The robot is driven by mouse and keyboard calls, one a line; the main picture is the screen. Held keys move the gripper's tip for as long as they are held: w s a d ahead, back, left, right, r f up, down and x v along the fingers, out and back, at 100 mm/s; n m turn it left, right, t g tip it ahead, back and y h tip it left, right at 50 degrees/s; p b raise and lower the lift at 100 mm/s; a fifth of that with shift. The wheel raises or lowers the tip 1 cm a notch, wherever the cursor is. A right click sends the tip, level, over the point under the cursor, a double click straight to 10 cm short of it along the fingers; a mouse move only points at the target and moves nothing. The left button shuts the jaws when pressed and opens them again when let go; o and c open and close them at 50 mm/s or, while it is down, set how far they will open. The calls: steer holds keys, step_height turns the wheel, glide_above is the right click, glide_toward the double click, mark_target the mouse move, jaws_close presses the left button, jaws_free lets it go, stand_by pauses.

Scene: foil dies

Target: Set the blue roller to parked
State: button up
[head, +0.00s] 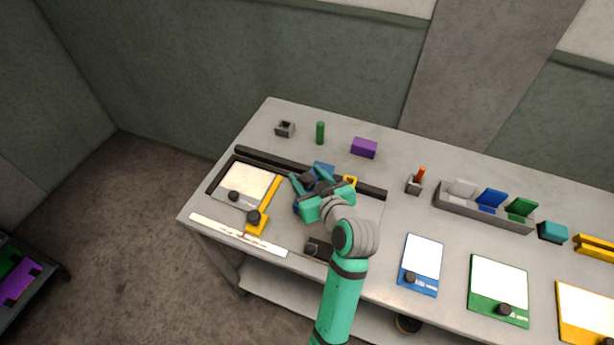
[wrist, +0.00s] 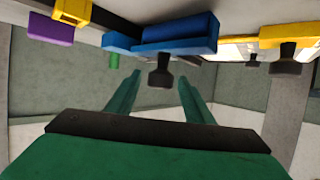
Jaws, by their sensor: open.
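The blue roller (head: 322,167) is on the worktable, partly hidden behind my gripper in the head view. In the wrist view the blue roller (wrist: 180,32) is a long blue block with a black knob (wrist: 160,70). My gripper (head: 304,175) is open over the fixture. In the wrist view the knob shows between the two spread green fingers, near their tips, with gaps on both sides. I cannot tell from these frames how deep the knob sits between the fingers. No parked mark can be read.
A dark rail (head: 370,189) runs behind my gripper. A yellow bar (head: 270,200) with a black knob lies left, beside a white plate (head: 245,185). A purple block (head: 364,147) and green cylinder (head: 320,133) stand behind. A grey rack (head: 485,213) and colored boards lie right.

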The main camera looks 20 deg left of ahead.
steer(key=v, duration=1)
steer(key=shift+s+d+r, duration=0.15)
steer(key=shift+s, duration=0.05)
